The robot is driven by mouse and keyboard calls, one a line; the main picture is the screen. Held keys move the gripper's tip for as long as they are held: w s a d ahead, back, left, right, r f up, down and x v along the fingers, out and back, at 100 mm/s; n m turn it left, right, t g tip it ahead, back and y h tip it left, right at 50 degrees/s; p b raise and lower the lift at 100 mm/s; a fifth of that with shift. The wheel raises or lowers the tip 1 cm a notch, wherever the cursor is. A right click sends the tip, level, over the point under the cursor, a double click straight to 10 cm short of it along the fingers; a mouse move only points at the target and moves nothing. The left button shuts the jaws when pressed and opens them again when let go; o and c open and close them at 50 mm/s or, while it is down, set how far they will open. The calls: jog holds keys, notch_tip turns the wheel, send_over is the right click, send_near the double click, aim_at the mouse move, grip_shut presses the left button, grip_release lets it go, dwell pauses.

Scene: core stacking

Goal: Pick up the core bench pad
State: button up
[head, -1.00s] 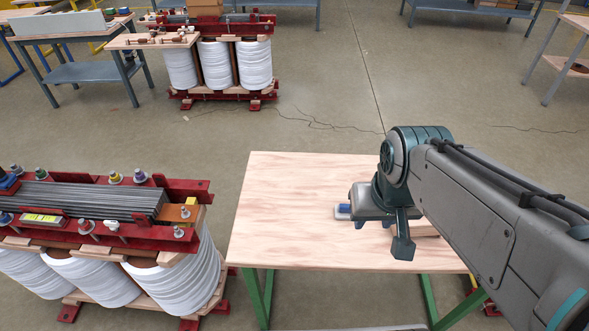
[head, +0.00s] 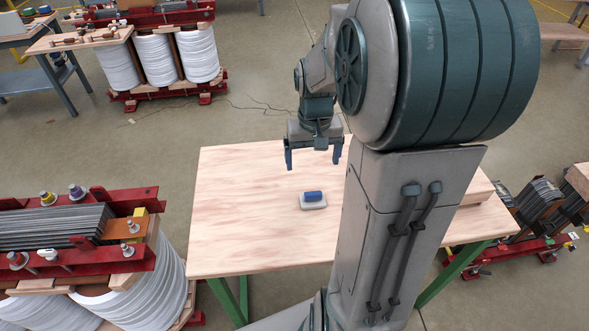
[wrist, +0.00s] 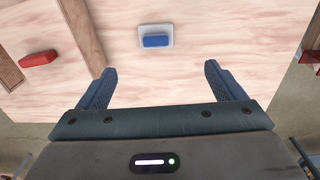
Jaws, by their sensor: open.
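A small pad with a blue block on a pale grey base, which I take for the core bench pad (head: 313,201), lies on the wooden bench top (head: 250,235). In the wrist view the pad (wrist: 156,41) is beyond the fingertips, roughly centred between them. My gripper (head: 314,164) is open and empty above the far part of the bench, apart from the pad. Both blue fingers of my gripper (wrist: 158,70) show in the wrist view with nothing between them.
A red object (wrist: 40,58) and wooden boards (wrist: 82,36) lie on the bench in the wrist view. A transformer core with red clamps (head: 75,262) stands at left, and another (head: 160,60) stands behind. The bench top left of the pad is clear.

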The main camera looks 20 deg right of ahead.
aim_at(313, 192)
jog(key=f, duration=0.3)
jog(key=d+f, duration=0.1)
jog(key=f, duration=0.3)
jog(key=f+b, duration=0.1)
jog(key=f, duration=0.2)
jog(key=shift+w+d+f, duration=0.15)
jog(key=shift+w+d, duration=0.15)
jog(key=shift+w, duration=0.1)
jog(key=shift+w+a+f, duration=0.1)
jog(key=shift+w+f, duration=0.05)
jog(key=shift+f, duration=1.15)
jog(key=shift+w+f, duration=0.15)
jog(key=shift+f, duration=1.15)
jog(key=c, duration=1.1)
